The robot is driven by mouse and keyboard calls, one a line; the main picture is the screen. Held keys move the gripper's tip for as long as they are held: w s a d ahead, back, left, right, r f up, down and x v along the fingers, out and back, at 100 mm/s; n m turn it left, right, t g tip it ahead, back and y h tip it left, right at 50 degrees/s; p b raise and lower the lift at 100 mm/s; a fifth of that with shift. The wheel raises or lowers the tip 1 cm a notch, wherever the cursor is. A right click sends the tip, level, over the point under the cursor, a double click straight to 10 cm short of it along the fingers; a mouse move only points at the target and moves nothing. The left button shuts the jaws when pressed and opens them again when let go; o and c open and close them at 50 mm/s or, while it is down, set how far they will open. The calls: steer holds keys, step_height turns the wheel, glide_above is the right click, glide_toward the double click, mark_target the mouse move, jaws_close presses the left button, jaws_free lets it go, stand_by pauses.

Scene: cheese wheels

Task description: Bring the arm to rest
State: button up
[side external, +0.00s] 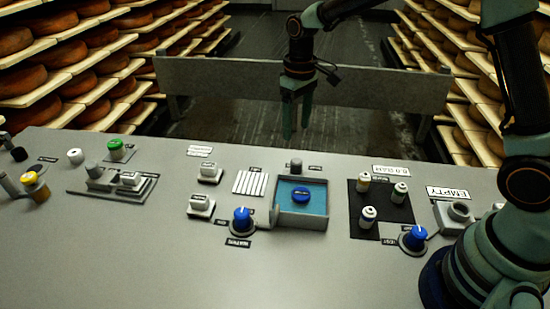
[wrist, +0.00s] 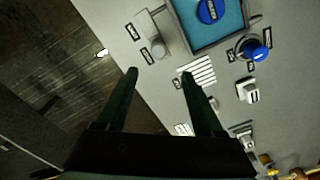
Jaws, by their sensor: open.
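My gripper (side external: 289,127) hangs in the air over the far edge of the grey console (side external: 130,245), fingers pointing down. In the wrist view my gripper (wrist: 158,75) shows two dark green fingers spread apart with nothing between them. The fingers are open, and I see no contact with the console. A blue-floored tray (side external: 303,222) with a round blue piece (side external: 301,196) in it stands in front of the gripper, towards the camera. The blue piece also shows at the top of the wrist view (wrist: 210,10).
Blue knobs (side external: 242,216), switches and a black panel (side external: 392,214) with several small cylinders cover the console. A grey rail (side external: 300,90) stands beyond it. Shelves of cheese wheels (side external: 75,85) line both sides. The air around the gripper looks clear.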

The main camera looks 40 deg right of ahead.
steer(key=shift+r, duration=0.1)
steer(key=s+d+r+m+t, duration=0.1)
steer(key=s+d+r+t, duration=0.1)
steer(key=s+r, duration=0.3)
steer(key=s+d+r+m+t, duration=0.1)
steer(key=s+r, duration=0.5)
steer(key=s, duration=0.6)
steer(key=d+t, duration=0.1)
steer(key=t, duration=0.1)
steer(key=shift+d+t, duration=0.3)
steer(key=shift+d, duration=0.05)
